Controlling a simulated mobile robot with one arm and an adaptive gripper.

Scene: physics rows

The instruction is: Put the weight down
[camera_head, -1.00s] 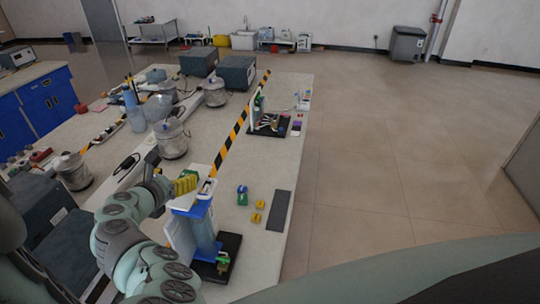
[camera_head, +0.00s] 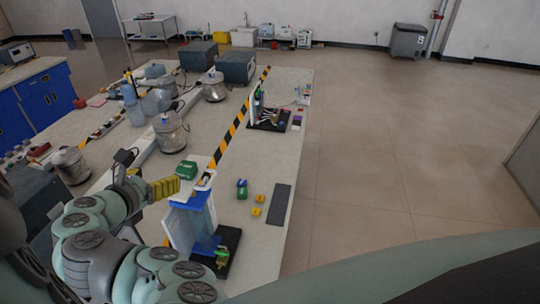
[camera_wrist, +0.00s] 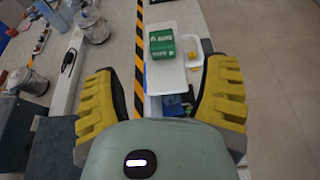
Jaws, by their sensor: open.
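No object is clearly recognisable as the weight. A small yellow piece (camera_wrist: 193,56) lies in a shallow white tray (camera_wrist: 186,41) in the wrist view; I cannot tell whether it is the weight. A green box (camera_wrist: 162,43) rests on a white surface beside the tray; it also shows in the head view (camera_head: 187,169). My gripper (camera_head: 178,185) is at the left of the tray and blue-topped stand (camera_head: 192,200). In the wrist view its yellow fingers (camera_wrist: 160,98) are spread wide with nothing held between them.
Yellow blocks (camera_head: 258,205) and a blue-green block (camera_head: 242,188) lie right of the stand, near a dark strip (camera_head: 279,205). A black base with a green piece (camera_head: 222,257) is in front.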

